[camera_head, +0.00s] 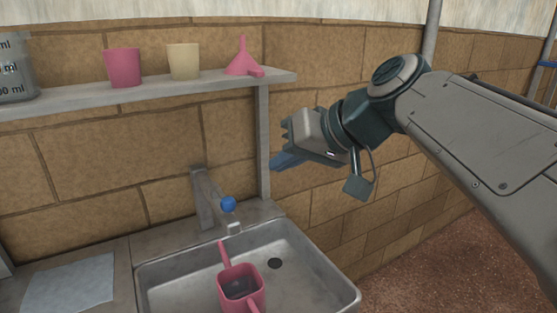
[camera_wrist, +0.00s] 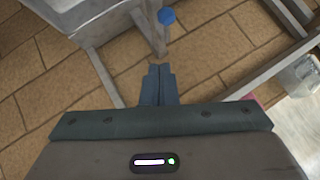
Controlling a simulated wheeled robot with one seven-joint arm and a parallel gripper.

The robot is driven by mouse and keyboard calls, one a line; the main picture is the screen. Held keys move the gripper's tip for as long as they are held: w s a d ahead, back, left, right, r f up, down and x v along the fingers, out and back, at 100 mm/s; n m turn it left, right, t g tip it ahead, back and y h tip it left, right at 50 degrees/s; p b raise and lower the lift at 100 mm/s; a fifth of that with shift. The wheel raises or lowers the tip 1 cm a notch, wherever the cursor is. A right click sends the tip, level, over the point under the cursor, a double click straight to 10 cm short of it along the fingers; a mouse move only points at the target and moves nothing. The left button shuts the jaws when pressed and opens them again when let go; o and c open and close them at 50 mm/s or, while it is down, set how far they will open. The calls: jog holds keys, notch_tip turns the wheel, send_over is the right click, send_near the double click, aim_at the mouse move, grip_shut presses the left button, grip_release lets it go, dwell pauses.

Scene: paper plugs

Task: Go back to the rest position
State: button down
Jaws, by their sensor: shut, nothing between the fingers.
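My gripper (camera_head: 282,161) is in the air to the right of the shelf post in the head view, its blue fingers pointing left. In the wrist view, the fingers of my gripper (camera_wrist: 158,70) are together with nothing between them. They point towards the grey tap (camera_wrist: 150,28) with its blue knob (camera_wrist: 167,16), apart from it. In the head view the tap (camera_head: 205,200) stands behind the sink, lower and to the left of my gripper.
A metal sink (camera_head: 310,268) holds a pink handled container (camera_head: 240,288). A shelf (camera_head: 160,92) carries a pink cup (camera_head: 123,67), a beige cup (camera_head: 184,61), a pink funnel (camera_head: 243,58) and a clear measuring vessel (camera_head: 14,75). A pale sheet (camera_head: 70,284) lies left of the sink.

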dwell(0.3)
jog(key=s+d+f+m+g+h+p, duration=0.1)
jog(key=s+d+f+h+p, duration=0.3)
jog(key=f, duration=0.4)
jog(key=s+d+f+m+g+h+p, duration=0.2)
jog(key=s+d+f+h+p, duration=0.2)
jog(key=s+d+f+p, duration=0.1)
notch_tip(320, 180, down, 4)
jog(key=s+d, duration=0.1)
jog(key=d, duration=0.1)
jog(key=shift+s+d+r+g, duration=0.15)
jog(key=shift+s+d+g, duration=0.15)
jog(key=shift+d, duration=0.05)
